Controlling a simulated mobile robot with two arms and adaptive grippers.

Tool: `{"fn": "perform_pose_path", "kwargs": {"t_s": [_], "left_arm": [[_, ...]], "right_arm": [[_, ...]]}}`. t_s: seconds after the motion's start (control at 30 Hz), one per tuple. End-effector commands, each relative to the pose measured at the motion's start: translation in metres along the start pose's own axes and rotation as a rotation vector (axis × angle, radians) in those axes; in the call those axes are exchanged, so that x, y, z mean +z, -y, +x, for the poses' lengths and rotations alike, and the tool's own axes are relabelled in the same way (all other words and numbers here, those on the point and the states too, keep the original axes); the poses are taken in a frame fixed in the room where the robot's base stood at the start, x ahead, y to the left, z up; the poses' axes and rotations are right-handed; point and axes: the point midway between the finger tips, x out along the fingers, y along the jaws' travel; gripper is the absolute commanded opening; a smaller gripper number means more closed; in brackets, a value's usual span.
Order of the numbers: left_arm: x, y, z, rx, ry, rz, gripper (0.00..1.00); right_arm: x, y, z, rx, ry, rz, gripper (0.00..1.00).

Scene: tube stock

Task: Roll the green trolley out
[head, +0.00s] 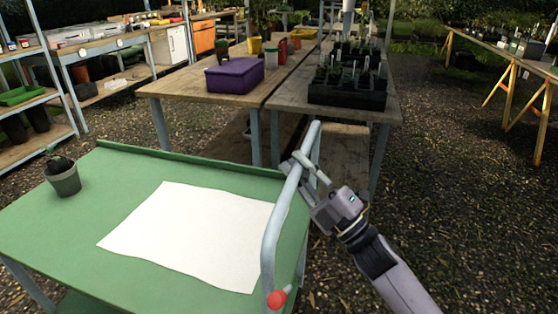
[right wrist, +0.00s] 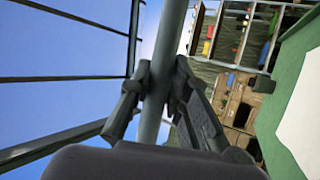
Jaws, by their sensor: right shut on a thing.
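The green trolley (head: 90,215) stands at the lower left of the head view, with a grey tubular handle (head: 269,245) along its right side. A white sheet (head: 195,235) lies on its top, and a small potted plant (head: 64,178) stands near its left edge. My right gripper (head: 305,172) is at the upper part of the handle, shut on the bar. In the right wrist view the handle (right wrist: 170,50) runs between the two fingers (right wrist: 158,95). The trolley's green top shows at that view's right edge. My left gripper is not in view.
Shelves (head: 30,90) stand at the left and a trestle table (head: 500,62) at the far right. Gravel floor (head: 450,190) is open on the right.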

Motion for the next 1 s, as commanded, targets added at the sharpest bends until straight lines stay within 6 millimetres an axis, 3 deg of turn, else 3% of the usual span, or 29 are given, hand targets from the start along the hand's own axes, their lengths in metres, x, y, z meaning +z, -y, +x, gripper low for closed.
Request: {"fn": "perform_pose_path", "kwargs": {"t_s": [0.47, 1.0], "left_arm": [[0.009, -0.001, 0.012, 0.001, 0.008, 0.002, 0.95], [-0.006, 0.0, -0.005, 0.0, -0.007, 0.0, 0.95]], "right_arm": [[0.028, -0.042, -0.065, -0.008, 0.006, -0.003, 0.0], [0.056, -0.091, -0.134, -0.006, 0.006, -0.001, 0.0]]}}
